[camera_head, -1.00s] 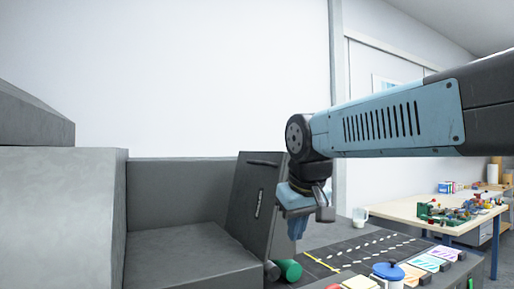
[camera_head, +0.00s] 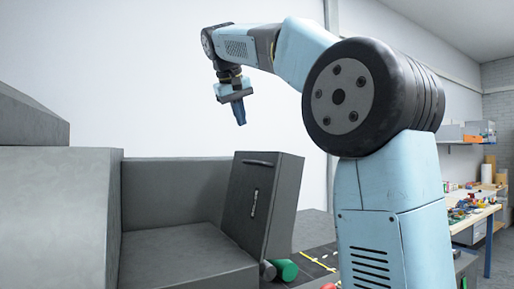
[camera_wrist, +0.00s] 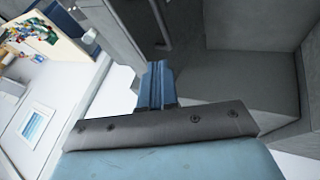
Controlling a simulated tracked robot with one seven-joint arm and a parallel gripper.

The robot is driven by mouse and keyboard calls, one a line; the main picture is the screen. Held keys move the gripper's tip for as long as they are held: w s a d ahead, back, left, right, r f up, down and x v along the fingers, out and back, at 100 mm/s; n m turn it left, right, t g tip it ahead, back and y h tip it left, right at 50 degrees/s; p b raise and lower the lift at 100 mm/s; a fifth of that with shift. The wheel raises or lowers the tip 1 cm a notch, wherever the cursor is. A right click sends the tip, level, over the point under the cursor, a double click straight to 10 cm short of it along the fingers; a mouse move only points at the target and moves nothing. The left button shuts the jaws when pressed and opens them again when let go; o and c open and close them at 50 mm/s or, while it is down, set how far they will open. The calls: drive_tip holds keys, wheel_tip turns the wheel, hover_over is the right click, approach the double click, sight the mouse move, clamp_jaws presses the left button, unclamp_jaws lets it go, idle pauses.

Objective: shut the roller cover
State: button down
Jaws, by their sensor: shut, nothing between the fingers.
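The roller cover (camera_head: 265,205) is a dark grey panel with a slot-like dark strip near its top edge and a small pale handle on its face. It stands up, tilted a little, at the right end of the grey machine's open bay (camera_head: 185,255). In the wrist view a grey panel that looks like the cover (camera_wrist: 125,25) shows at the top. My gripper (camera_head: 241,120) hangs in the air above the cover's top edge, apart from it. Its blue fingers (camera_wrist: 157,72) are together and hold nothing.
A tall grey block (camera_head: 60,215) of the machine bounds the bay on the left. A green cylinder (camera_head: 286,270) lies at the cover's foot. A workbench (camera_head: 475,220) with small coloured parts stands at the far right. The air around my gripper is clear.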

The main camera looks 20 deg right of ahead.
approach(261, 158)
wheel_tip(261, 158, down, 3)
drive_tip(key=w+a, duration=0.1)
drive_tip(key=a, duration=0.1)
drive_tip(key=shift+w+d+f, duration=0.25)
drive_tip(key=shift+d, duration=0.4)
drive_tip(key=shift+w+d+f, duration=0.25)
drive_tip(key=shift+d, duration=0.35)
drive_tip(key=shift+w+d+f, duration=0.25)
drive_tip(key=shift+d, duration=0.4)
